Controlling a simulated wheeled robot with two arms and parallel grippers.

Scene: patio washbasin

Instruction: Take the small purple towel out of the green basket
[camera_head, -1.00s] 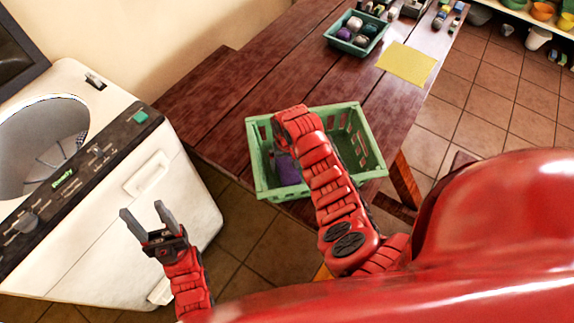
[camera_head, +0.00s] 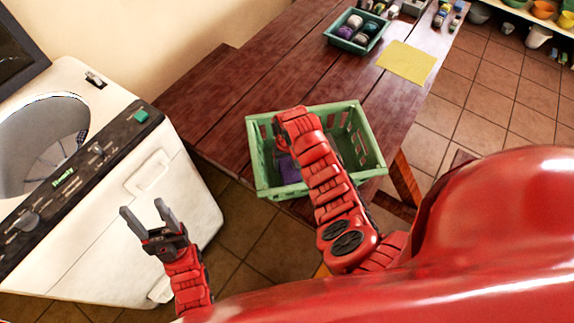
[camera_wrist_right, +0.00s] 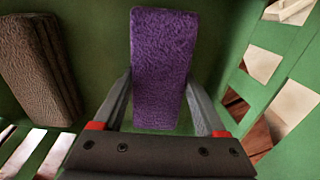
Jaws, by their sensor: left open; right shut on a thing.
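The green basket (camera_head: 262,186) stands on the wooden table near its front edge. The small purple towel (camera_head: 289,170) is inside it, partly hidden by my right arm. In the right wrist view the purple towel (camera_wrist_right: 163,65) is between the two fingers of my right gripper (camera_wrist_right: 163,110), which is shut on it inside the basket (camera_wrist_right: 225,35). In the head view my right gripper is hidden behind its own arm. My left gripper (camera_head: 146,210) is open and empty, in front of the washing machine.
A brown folded cloth (camera_wrist_right: 38,65) lies in the basket left of the towel. A white washing machine (camera_head: 190,200) stands at left. A teal basket (camera_head: 357,36) of rolled things and a yellow cloth (camera_head: 407,61) lie farther back on the table (camera_head: 225,95).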

